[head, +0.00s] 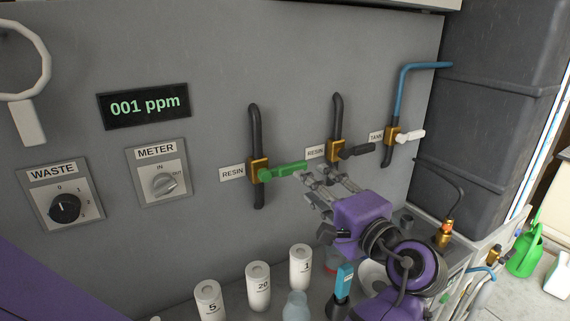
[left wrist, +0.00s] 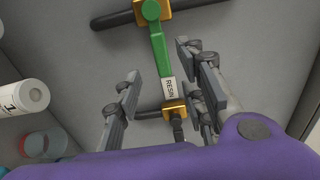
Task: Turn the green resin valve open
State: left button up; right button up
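The green resin valve has a brass body (head: 258,170) on a vertical black pipe, left of the other valves. Its green handle (head: 285,170) points right, across the pipe. In the left wrist view the green handle (left wrist: 159,48) runs from the brass body at the top down toward the gap between my fingers. My left gripper (head: 313,180) is open, with its fingertips close to the handle's free end. In the left wrist view my left gripper (left wrist: 158,64) has a finger on each side of the handle, with visible gaps. I cannot tell whether either touches. My right gripper is not in view.
A second resin valve with a black handle (head: 357,151) and a tank valve with a white handle (head: 411,135) are to the right. White bottles (head: 258,280) stand below the panel. A meter knob (head: 165,184) and a waste knob (head: 65,207) are at left.

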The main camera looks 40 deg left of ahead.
aim_at(295, 170)
pick_arm(q)
jog(key=p+x, duration=0.1)
jog(key=x, duration=0.6)
jog(key=shift+w+a+r, duration=0.1)
jog(key=shift+w+a, duration=0.05)
jog(key=shift+a, duration=0.2)
grip_shut()
